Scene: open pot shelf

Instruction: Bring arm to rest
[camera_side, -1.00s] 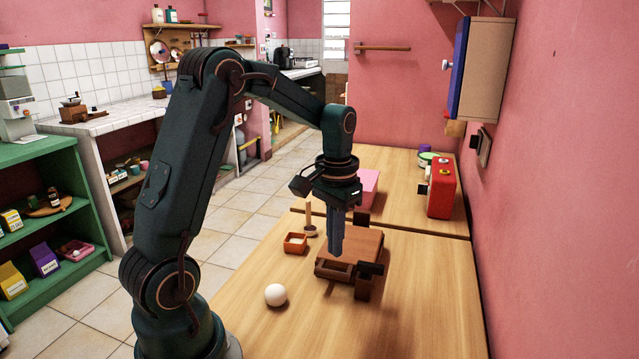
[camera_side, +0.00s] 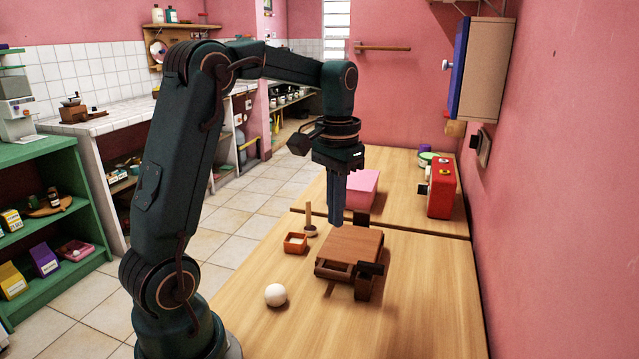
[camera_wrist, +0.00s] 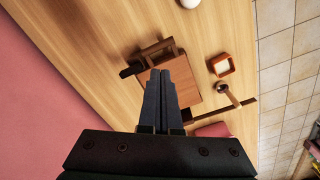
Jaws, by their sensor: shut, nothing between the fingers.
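My gripper (camera_side: 336,219) points down and is shut and empty. In the side view its fingertips are above the back of a brown wooden box (camera_side: 351,247) on the table (camera_side: 422,290), apart from it. In the wrist view my gripper (camera_wrist: 161,76) shows its two fingers together, and they hide part of the brown box (camera_wrist: 186,86). My arm is raised and bent, with the wrist hanging down over the table.
A white ball (camera_side: 275,295), a small orange tray (camera_side: 295,243) and an upright wooden peg (camera_side: 309,218) stand near the box. Behind are a pink box (camera_side: 363,188) and a red case (camera_side: 441,187). A blue-doored cabinet (camera_side: 482,70) hangs on the right wall. The front right tabletop is clear.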

